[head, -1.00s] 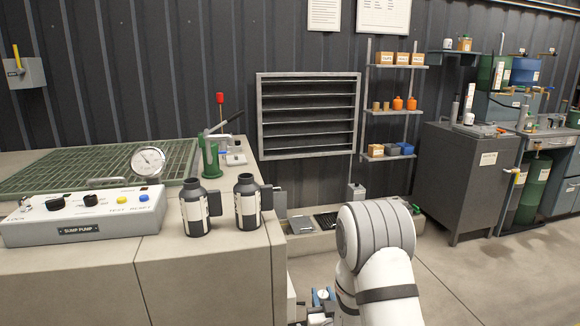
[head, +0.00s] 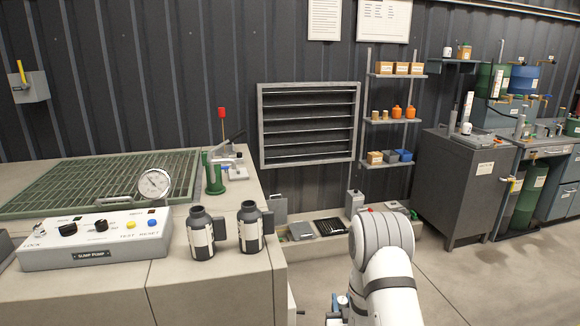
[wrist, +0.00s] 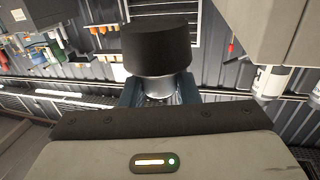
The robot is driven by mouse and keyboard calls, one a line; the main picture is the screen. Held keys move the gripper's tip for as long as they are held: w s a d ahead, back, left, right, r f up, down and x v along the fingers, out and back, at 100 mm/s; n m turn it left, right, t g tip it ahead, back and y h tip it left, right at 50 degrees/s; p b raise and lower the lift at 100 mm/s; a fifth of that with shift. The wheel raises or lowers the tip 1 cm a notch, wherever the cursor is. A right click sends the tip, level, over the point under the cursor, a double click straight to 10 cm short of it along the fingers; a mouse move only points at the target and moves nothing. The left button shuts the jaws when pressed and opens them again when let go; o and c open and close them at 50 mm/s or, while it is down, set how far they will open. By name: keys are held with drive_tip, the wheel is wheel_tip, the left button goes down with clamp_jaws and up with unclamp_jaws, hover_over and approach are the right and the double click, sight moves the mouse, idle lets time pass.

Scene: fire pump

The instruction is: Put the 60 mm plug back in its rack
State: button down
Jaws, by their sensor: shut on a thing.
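In the wrist view my gripper (wrist: 158,94) is shut on a plug with a wide black cap (wrist: 156,46) and a silvery body (wrist: 156,86). The blue fingers are on either side of the silvery body, and the black cap sticks out beyond them. The plug's lower end is hidden behind my gripper housing. I cannot read a size on the plug. In the head view my white arm fills the lower middle, and the plug cannot be made out there. I cannot pick out a plug rack for certain in either view.
A worktop at left holds a sump pump panel (head: 95,240), two black labelled canisters (head: 201,235), a gauge (head: 154,184) and a green lever stand (head: 214,174). A dark cabinet (head: 462,188) stands at right. Low trays (head: 330,226) lie by the wall. Floor is clear at lower right.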

sight(342, 300)
wheel_tip(342, 300, up, 6)
drive_tip(key=p, duration=0.3)
drive_tip(key=shift+f+p, duration=0.2)
drive_tip(key=shift+p, duration=0.2)
drive_tip(key=shift+s+r, duration=0.4)
drive_tip(key=shift+s, duration=0.4)
drive_tip(key=shift+s+r, duration=0.45)
drive_tip(key=shift+s, duration=0.4)
drive_tip(key=shift+s+r, duration=0.4)
drive_tip(key=shift+s, duration=0.4)
drive_tip(key=shift+a, duration=0.1)
